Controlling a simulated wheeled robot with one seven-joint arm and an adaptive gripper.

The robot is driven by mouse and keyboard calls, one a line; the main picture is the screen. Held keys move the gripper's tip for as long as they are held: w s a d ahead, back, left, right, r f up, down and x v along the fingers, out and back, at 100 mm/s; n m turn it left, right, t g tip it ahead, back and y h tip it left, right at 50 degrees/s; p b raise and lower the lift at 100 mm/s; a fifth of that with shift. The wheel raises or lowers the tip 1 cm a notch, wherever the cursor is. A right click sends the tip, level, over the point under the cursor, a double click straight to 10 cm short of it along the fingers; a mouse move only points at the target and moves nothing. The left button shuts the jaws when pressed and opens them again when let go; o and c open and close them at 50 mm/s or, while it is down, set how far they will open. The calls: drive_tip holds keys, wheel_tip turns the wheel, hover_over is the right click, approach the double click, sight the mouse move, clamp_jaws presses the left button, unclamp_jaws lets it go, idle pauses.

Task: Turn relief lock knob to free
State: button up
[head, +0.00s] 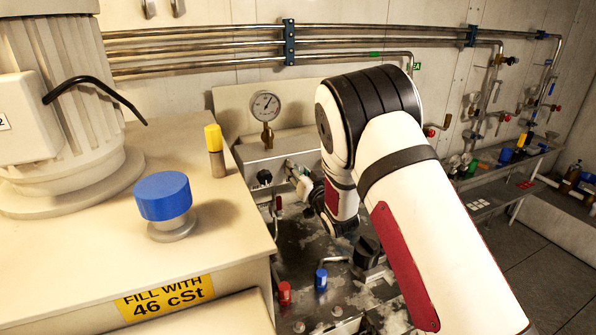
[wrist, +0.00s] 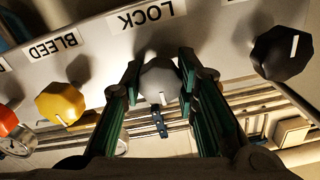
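In the wrist view, a grey knob (wrist: 160,82) sits on a pale panel below an upside-down LOCK label (wrist: 147,17). A short pale mark shows near its lower edge. My gripper (wrist: 160,76) has one dark green finger on each side of this knob, with the knob filling most of the space between the fingertips. I cannot tell whether the pads touch it. In the head view, my white arm reaches down to the machine and hides the grey knob and most of the gripper.
In the wrist view, a yellow knob (wrist: 60,103) under BLEED and an orange knob (wrist: 7,120) are left; a black knob (wrist: 282,53) is right. The head view shows a gauge (head: 265,105), a blue cap (head: 163,197) and wall pipes (head: 200,48).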

clamp_jaws()
drive_tip(key=n, duration=0.3)
drive_tip(key=shift+n+p, duration=0.3)
drive_tip(key=shift+n, duration=0.1)
drive_tip(key=n+p, duration=0.1)
drive_tip(key=n, duration=0.4)
drive_tip(key=shift+n, duration=0.3)
drive_tip(key=n+p, duration=0.1)
drive_tip(key=n, duration=0.3)
drive_tip(key=shift+a, duration=0.1)
drive_tip(key=shift+n+p, duration=0.45)
drive_tip(key=shift+n, duration=1.85)
